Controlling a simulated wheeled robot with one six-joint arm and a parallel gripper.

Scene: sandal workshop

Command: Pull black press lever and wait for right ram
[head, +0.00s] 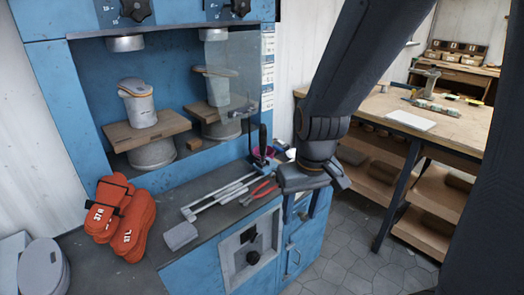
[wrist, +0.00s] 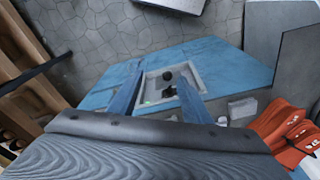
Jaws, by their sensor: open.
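The blue press (head: 52,90) has a left ram (head: 126,43) and a right ram (head: 214,34), both raised with a gap above the grey lasts. The right last (head: 217,88) stands partly behind a clear panel. An upright black lever (head: 263,140) rises from the bench's right part, close left of my arm. A recessed front panel (head: 230,270) holds a black handle and a round black knob (head: 252,257); it also shows in the wrist view (wrist: 149,84). My gripper (head: 325,180) is open and empty, its fingers (wrist: 155,82) above that panel. Its fingertips are partly unclear in the head view.
Orange sandal-shaped pieces (head: 137,225) lie at the bench's left. Metal rods (head: 215,197), red-handled pliers (head: 262,188) and a grey block (head: 181,236) lie on the bench top. A wooden worktable (head: 455,128) stands right. Tiled floor (head: 345,255) is open between them.

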